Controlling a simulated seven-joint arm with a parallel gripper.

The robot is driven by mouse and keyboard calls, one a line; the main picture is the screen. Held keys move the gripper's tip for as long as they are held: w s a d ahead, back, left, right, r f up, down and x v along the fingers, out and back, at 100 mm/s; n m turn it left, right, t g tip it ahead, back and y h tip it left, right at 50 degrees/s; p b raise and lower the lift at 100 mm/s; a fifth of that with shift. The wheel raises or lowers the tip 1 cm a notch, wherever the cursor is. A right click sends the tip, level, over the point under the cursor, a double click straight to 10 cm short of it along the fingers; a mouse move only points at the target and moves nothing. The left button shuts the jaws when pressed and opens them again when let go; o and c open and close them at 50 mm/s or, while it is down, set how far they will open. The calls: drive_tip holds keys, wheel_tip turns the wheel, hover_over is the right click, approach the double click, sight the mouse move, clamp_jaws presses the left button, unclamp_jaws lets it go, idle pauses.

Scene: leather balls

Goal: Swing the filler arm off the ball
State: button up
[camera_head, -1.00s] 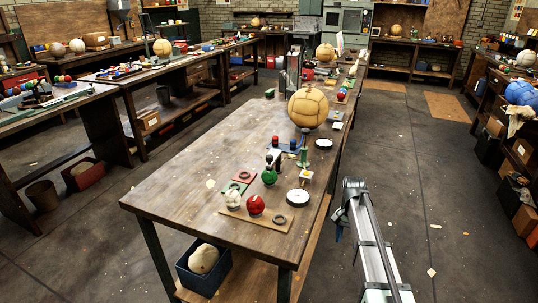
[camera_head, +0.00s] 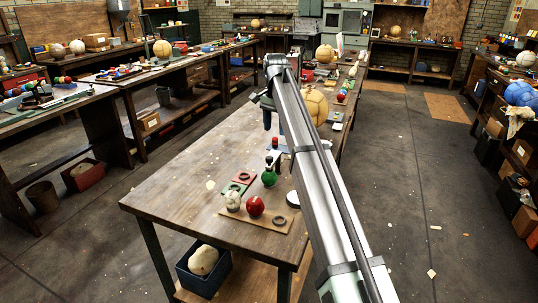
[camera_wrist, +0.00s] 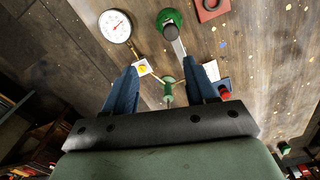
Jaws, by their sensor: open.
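The large tan ball (camera_head: 317,106) sits on the bench, partly hidden behind my arm in the head view. My gripper (camera_head: 270,125) hangs low over the bench to the left of the ball. In the wrist view my gripper (camera_wrist: 172,68) is open, with blue fingers apart. A green upright part with a round top (camera_wrist: 167,86) shows between the fingers, apparently not gripped. A white block with a yellow centre (camera_wrist: 143,67) is near the left fingertip. A red knob (camera_wrist: 224,92) is beside the right finger. I cannot tell which part is the filler arm.
A white dial gauge (camera_wrist: 115,26), a dark-topped green round piece (camera_wrist: 170,22) and a red plate (camera_wrist: 212,6) lie beyond the fingers. The bench's left side (camera_head: 185,195) is mostly clear.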

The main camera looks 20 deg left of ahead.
sight(269, 157)
drive_tip(key=f, duration=0.4)
drive_tip(key=a+f, duration=0.1)
drive_tip(key=f, duration=0.2)
drive_tip(key=a+f, duration=0.1)
drive_tip(key=f, duration=0.3)
drive_tip(key=shift+s+f, duration=0.2)
drive_tip(key=shift+f, duration=0.15)
drive_tip(key=shift+c, duration=0.3)
clamp_jaws()
